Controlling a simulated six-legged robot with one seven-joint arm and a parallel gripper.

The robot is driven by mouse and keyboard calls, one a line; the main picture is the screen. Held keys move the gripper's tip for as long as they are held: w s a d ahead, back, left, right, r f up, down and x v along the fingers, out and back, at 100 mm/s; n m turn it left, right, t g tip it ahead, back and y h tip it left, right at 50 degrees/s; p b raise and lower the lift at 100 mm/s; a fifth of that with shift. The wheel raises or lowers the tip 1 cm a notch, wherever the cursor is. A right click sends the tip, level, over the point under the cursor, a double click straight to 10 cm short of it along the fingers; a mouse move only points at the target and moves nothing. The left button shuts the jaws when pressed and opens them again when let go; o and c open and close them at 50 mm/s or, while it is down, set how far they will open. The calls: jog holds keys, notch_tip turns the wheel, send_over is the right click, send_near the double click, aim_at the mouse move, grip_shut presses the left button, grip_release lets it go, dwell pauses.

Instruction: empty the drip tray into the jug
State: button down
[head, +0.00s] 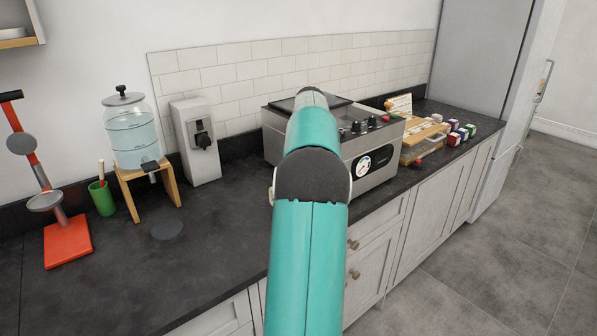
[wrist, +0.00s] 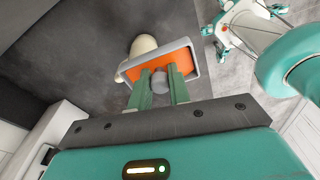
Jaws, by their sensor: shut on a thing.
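My gripper (wrist: 160,71) shows in the wrist view, its two green fingers shut on the drip tray by a grey round knob or handle between them. The tray (wrist: 188,49) has a pale grey rim and an orange face and looks tilted in this view. A cream rounded thing, probably the jug (wrist: 143,44), shows just beyond the tray and is partly hidden by it. I cannot tell whether they touch, or whether the tray holds liquid. In the head view my arm hides the gripper, and neither tray nor jug can be seen.
On the dark counter (head: 235,225) stand a water dispenser (head: 133,130) on a wooden stand, a dark disc (head: 167,229), a green cup (head: 102,198), a red-based stand (head: 67,240), a white wall unit (head: 197,140) and a steel machine (head: 377,165). The counter's front left is clear.

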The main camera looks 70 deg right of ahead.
jog(key=shift+w+f, duration=0.15)
jog(key=shift+f, duration=0.75)
jog(key=shift+f, duration=0.45)
jog(key=shift+f, duration=0.3)
jog(key=shift+f, duration=0.15)
